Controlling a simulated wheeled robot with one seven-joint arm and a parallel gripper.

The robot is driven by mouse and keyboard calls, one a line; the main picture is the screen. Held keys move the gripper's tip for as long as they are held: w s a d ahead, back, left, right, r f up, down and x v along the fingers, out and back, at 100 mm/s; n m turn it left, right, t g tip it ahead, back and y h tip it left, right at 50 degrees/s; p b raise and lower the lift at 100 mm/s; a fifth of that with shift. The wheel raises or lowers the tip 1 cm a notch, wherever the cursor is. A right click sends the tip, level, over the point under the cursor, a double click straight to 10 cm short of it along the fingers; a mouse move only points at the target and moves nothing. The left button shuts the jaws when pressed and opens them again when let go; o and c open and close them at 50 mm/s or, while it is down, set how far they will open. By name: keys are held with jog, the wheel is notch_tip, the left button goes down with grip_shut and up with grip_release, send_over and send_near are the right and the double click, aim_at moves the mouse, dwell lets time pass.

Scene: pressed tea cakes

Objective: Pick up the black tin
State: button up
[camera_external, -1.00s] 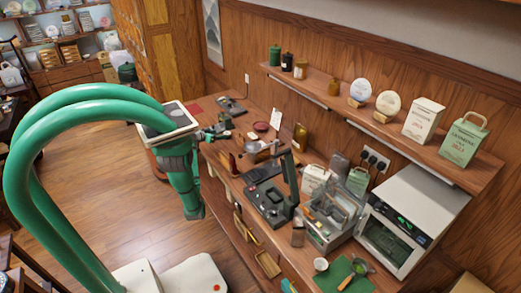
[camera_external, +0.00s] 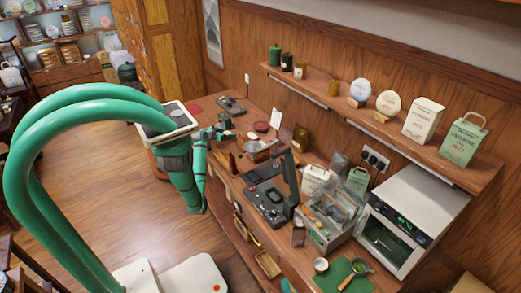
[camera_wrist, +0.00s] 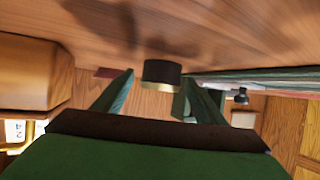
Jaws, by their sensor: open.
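The black tin (camera_wrist: 162,72) is a short dark cylinder with a gold band at its lower edge in the wrist view. It shows between the fingertips of my gripper (camera_wrist: 157,79), which is open. The right finger lies close beside the tin; I cannot tell whether they touch. In the external view my gripper (camera_external: 219,132) is over the far end of the wooden counter (camera_external: 228,155). A small dark shape (camera_external: 225,118) by the gripper there may be the tin, but it is too small to be sure.
A dark device (camera_external: 232,105) and a red dish (camera_external: 261,127) lie near the gripper. The wall shelf (camera_external: 385,125) holds several tins and boxes above the back edge.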

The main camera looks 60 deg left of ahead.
jog(key=c, duration=1.1)
jog(key=shift+c, duration=0.2)
